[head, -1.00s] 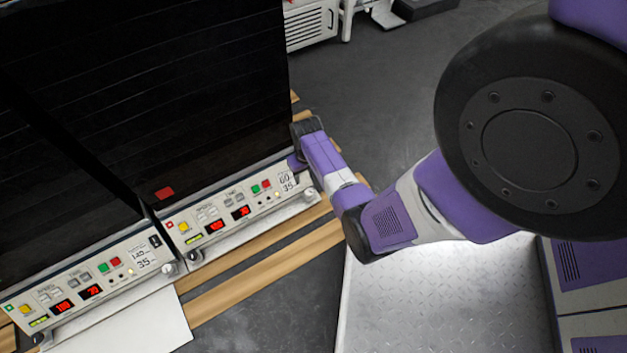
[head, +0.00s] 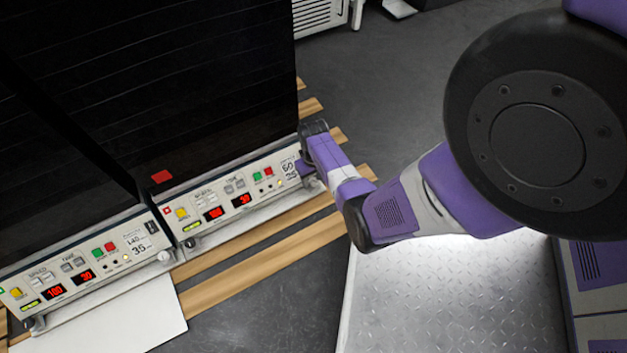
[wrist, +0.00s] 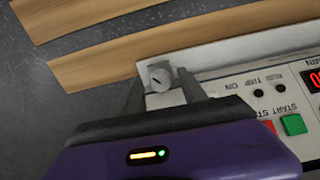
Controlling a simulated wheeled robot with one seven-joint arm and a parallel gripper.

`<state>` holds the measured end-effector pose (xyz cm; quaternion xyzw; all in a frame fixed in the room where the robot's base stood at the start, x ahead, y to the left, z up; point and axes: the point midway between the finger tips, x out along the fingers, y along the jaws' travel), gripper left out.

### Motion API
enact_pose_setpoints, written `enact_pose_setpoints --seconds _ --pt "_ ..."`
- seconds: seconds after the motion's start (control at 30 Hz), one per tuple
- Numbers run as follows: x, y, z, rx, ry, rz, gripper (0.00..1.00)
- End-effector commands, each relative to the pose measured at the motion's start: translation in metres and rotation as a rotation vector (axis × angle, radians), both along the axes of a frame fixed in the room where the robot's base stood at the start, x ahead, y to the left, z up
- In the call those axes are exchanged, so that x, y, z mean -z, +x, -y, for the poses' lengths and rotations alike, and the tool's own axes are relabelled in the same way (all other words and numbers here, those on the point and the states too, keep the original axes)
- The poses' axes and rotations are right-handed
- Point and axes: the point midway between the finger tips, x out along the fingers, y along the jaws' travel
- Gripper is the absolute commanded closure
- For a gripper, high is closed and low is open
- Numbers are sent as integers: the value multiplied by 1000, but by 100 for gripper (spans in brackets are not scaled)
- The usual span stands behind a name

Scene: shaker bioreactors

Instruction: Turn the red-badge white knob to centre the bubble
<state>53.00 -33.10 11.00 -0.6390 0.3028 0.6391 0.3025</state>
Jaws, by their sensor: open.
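The right-hand shaker's control panel (head: 240,205) carries a small red badge (head: 167,210) at its left end. A red patch (head: 161,176) sits on the dark hood above. A yellow-green level window (head: 191,228) is at the panel's lower left; its bubble is too small to make out. My gripper (wrist: 162,87) is open at the panel's right end. In the head view my wrist hides the fingers.
The left-hand shaker's panel (head: 85,268) adjoins it, with its own level window (head: 31,304) and white knob (head: 164,257). A white sheet (head: 120,322) lies in front. Wooden slats (head: 265,262) run under the shakers. Dark floor (head: 270,310) is clear to the front.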

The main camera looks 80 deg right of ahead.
Motion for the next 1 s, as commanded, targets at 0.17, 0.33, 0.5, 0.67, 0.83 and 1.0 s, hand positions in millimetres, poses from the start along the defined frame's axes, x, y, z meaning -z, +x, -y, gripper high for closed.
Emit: enact_pose_setpoints --seconds 0.17,0.33,0.5,0.67,0.83,1.0 --pt "0 0 0 0 0 0 50" --pt "0 0 0 0 0 0 77" --pt "0 0 0 0 0 0 100" --pt "-1 0 0 -8 0 0 100" --pt "-1 0 -1 -57 2 -1 100" --pt "-2 -1 -1 -157 2 -1 100"
